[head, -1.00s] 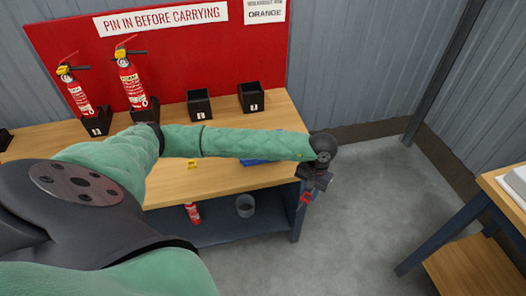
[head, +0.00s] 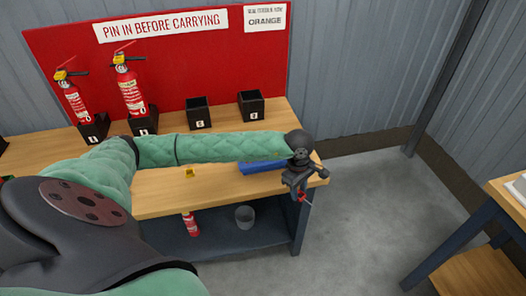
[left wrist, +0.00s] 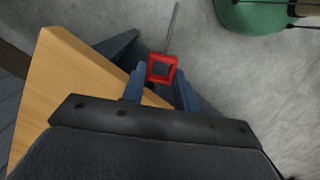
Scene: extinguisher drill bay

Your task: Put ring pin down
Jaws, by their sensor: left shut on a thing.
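The ring pin (left wrist: 162,68) is a red square ring with a thin grey pin, held between the blue fingers of my left gripper (left wrist: 160,92) in the left wrist view. In the head view my left gripper (head: 299,190) is at the bench's right front corner, pointing down, and the red ring (head: 303,197) shows small at its tips. The wrist view shows floor beyond the pin and the wooden bench corner (left wrist: 62,85) to the left. My right gripper is not in view.
A blue tray (head: 262,167) lies on the bench (head: 230,190), partly behind my left arm. Two extinguishers (head: 130,92) stand in black holders, with empty black boxes (head: 251,105) beside them. A grey bucket (head: 244,216) and a red canister (head: 190,223) are on the lower shelf.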

